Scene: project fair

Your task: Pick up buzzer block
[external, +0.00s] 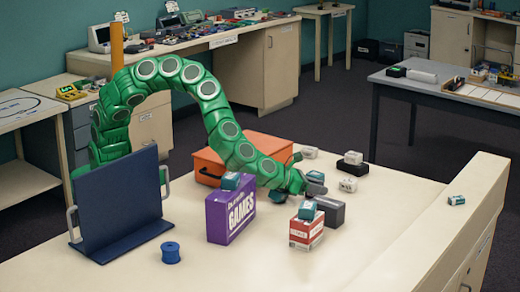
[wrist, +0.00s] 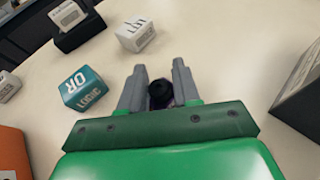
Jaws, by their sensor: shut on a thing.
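My gripper (external: 299,187) is low over the middle of the table in the external view, at the end of my green arm. In the wrist view its two grey fingers (wrist: 158,88) are shut on a small block with a round black top (wrist: 160,93), which looks like the buzzer block. Most of that block is hidden between the fingers and by the gripper body. I cannot make it out in the external view, and I cannot tell whether it touches the table.
A teal OR logic block (wrist: 82,88) lies close left of the fingers. A purple games box (external: 230,212), a red-white box (external: 306,232), a dark grey box (external: 329,209) and an orange case (external: 208,165) stand around the gripper.

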